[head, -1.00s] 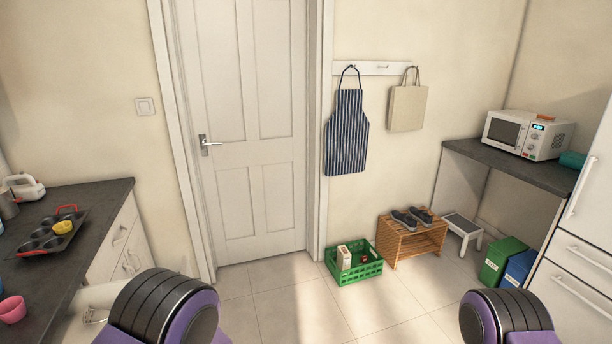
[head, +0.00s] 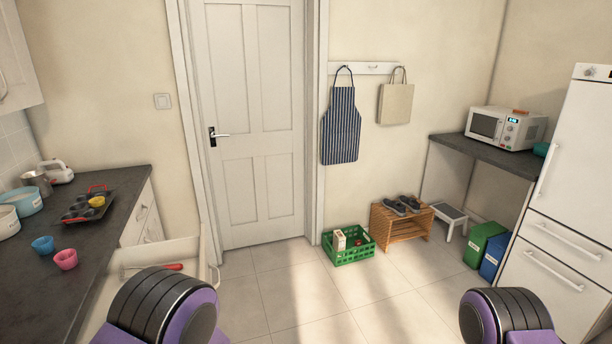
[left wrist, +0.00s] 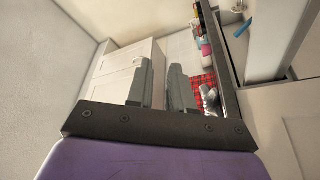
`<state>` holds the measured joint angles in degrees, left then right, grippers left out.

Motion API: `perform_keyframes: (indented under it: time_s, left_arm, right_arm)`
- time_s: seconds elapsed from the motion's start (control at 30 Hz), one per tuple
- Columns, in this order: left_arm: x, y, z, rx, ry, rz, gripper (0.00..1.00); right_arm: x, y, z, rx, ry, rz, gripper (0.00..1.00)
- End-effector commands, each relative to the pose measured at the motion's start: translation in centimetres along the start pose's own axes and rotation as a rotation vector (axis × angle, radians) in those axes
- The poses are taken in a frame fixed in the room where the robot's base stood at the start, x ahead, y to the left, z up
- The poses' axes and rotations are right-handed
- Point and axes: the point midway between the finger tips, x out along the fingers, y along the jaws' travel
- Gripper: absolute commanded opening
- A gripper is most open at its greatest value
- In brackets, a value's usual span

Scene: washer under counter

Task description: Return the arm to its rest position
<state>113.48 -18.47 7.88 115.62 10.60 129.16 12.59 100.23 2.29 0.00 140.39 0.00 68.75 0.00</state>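My left gripper (left wrist: 160,85) shows in the left wrist view. Its two grey fingers stand apart with nothing between them. White cabinet fronts (left wrist: 118,70) lie beyond the fingers. In the head view only the rounded black and purple parts of my two arms show, at the bottom left and bottom right. Neither gripper shows there, and my right gripper is in no frame.
A dark counter (head: 120,215) runs along the left, with a muffin tin (head: 82,210) and cups. Below it a drawer (head: 188,250) stands open with a red-handled item inside. A green crate (head: 348,255) and shoe rack (head: 402,240) stand ahead. The middle floor is clear.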

Motion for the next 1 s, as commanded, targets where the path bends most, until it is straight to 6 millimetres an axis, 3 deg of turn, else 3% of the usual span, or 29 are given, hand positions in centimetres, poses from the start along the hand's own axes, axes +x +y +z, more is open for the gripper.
perform_keyframes:
  time_s: [0.3,0.47,0.67,0.73,0.9,1.0]
  left_arm:
    - [-1.2,-2.2,3.1,0.220,-0.246,-0.045,0.21]
    - [-3.4,-7.3,5.0,0.399,-0.434,-0.110,0.21]
    - [-7.9,-15.8,6.3,0.615,-0.688,-0.225,0.21]
    - [-10.5,-20.0,6.5,0.698,-0.800,-0.282,0.21]
    - [-19.6,-32.2,5.7,0.876,-1.120,-0.479,0.21]
    - [-24.3,-37.8,4.6,0.915,-1.240,-0.596,0.21]
  right_arm:
    - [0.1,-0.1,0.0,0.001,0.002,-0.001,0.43]
    - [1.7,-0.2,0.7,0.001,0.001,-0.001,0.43]
    - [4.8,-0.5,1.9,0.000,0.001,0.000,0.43]
    - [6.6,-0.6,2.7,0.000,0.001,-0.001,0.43]
    - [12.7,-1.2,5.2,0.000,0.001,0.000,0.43]
    - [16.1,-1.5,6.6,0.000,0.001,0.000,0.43]
